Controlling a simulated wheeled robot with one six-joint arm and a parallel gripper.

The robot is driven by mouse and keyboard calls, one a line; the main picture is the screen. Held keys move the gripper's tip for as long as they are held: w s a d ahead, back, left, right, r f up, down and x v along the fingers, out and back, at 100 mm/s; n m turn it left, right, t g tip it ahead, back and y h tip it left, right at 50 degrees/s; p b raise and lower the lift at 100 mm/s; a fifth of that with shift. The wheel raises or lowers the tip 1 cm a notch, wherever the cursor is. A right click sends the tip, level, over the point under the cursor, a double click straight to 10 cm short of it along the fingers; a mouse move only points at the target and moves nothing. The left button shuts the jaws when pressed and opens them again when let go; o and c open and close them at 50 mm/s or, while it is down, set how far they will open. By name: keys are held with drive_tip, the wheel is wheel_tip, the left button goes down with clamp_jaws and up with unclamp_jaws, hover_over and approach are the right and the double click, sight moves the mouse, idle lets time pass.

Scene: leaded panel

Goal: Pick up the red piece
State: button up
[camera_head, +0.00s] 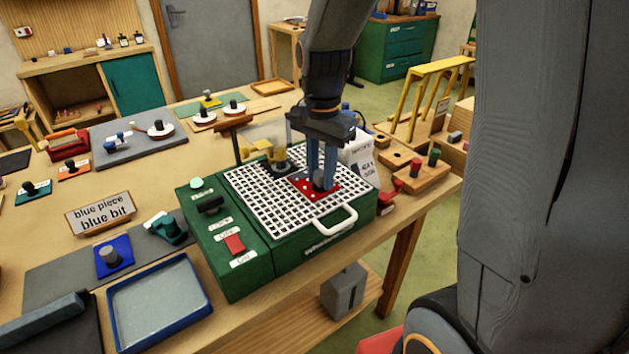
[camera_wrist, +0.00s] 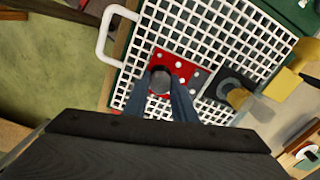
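The red piece (camera_head: 307,184) is a flat red plate with pale dots and a grey knob. It lies on the white grid (camera_head: 262,215) on top of the green machine. My gripper (camera_head: 322,184) points down over it, its two blue-grey fingers on either side of the knob. In the wrist view the red piece (camera_wrist: 176,66) shows past the fingertips (camera_wrist: 161,82), with the knob between them. I see no clear gap between fingers and knob, but cannot tell whether they grip it. The plate appears to rest on the grid.
A dark plate with a yellow clamp-like part (camera_head: 262,150) stands on the grid right behind the red piece. A white handle (camera_head: 336,220) is at the grid's front edge. A blue piece (camera_head: 113,256) and a blue-rimmed tray (camera_head: 160,308) lie to the left.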

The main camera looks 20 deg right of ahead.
sight(322, 171)
drive_tip(key=shift+c, duration=0.7)
drive_tip(key=shift+r, duration=0.55)
wheel_tip(322, 171, up, 17)
drive_tip(key=b, duration=0.4)
drive_tip(key=o, duration=0.4)
drive_tip(key=c, duration=0.4)
